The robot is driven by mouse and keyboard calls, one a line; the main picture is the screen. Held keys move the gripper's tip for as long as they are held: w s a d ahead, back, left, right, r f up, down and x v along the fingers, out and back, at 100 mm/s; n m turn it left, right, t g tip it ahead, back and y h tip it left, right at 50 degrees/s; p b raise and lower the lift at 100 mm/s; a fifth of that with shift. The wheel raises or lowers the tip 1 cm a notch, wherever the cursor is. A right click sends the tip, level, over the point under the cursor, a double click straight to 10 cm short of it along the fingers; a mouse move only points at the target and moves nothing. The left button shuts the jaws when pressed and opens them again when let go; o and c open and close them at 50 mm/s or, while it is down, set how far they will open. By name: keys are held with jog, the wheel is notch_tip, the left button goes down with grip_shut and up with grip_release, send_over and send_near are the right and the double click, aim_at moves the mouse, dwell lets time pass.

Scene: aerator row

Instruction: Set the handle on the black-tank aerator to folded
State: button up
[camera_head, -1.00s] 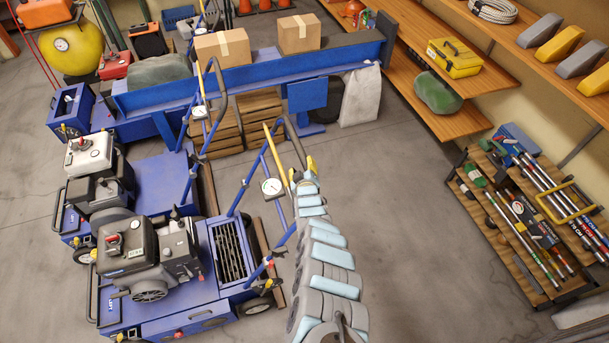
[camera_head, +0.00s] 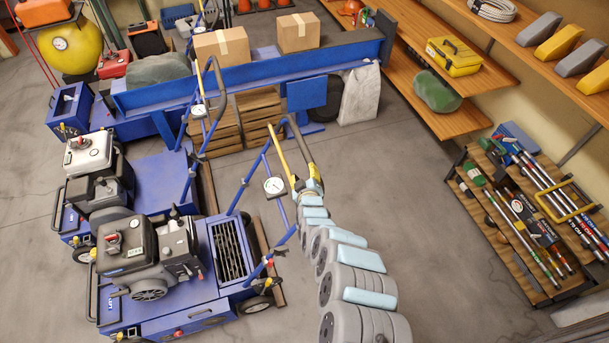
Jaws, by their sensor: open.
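The black-tank aerator (camera_head: 150,255) is the nearer blue machine at lower left, with a black engine tank on its deck. Its handle (camera_head: 253,188) rises from the deck as blue tubes, with a round white gauge (camera_head: 273,186), a yellow lever (camera_head: 278,153) and a dark loop at the top. The handle stands raised and leans to the right. My gripper (camera_head: 310,178) is open at the upper right end of the handle, close to the loop. My arm partly hides this area, and I cannot tell whether the fingers touch the loop.
A white-tank aerator (camera_head: 92,155) stands just behind, its own handle (camera_head: 207,95) raised. Shelves (camera_head: 450,120) line the right wall, above a tool rack (camera_head: 510,225). The floor between the aerator and rack is clear.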

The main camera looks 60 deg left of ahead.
jog(key=shift+s+d, duration=0.2)
jog(key=shift+d, duration=0.15)
